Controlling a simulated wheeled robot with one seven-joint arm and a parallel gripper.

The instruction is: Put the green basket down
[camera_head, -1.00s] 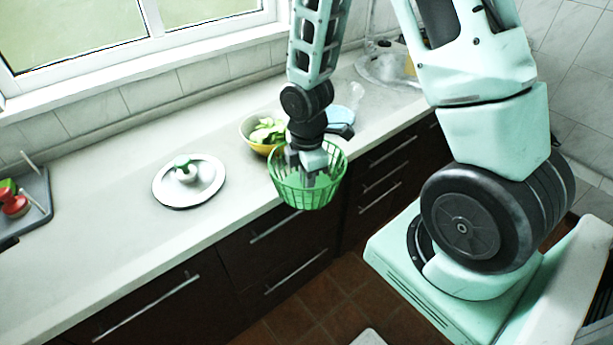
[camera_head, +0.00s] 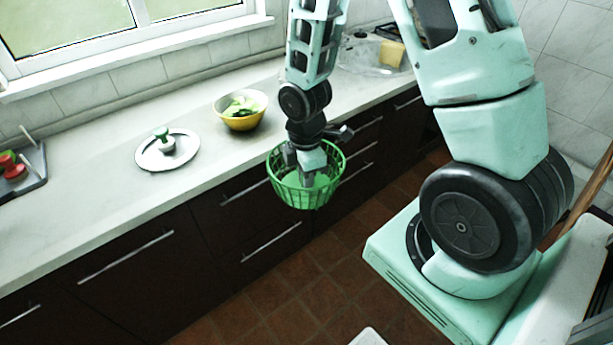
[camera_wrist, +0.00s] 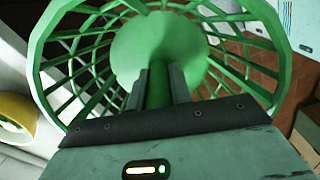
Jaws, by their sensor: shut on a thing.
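The green basket (camera_head: 306,193) is a round, open-sided lattice bowl. My gripper (camera_head: 308,172) reaches down into it from above. In the wrist view, the basket (camera_wrist: 44,62) fills most of the picture, and my gripper (camera_wrist: 159,88) is shut on a green upright part at its middle. In the head view the basket shows in front of the counter's front edge, over the drawers and floor. No surface is seen touching its underside.
The pale counter (camera_head: 110,215) runs along the wall. A yellow bowl (camera_head: 241,122) with green pieces, a pot lid (camera_head: 150,158) and a grey tray (camera_head: 30,184) with red and green items stand on it. The front middle of the counter is clear. Dark drawers (camera_head: 130,262) are below.

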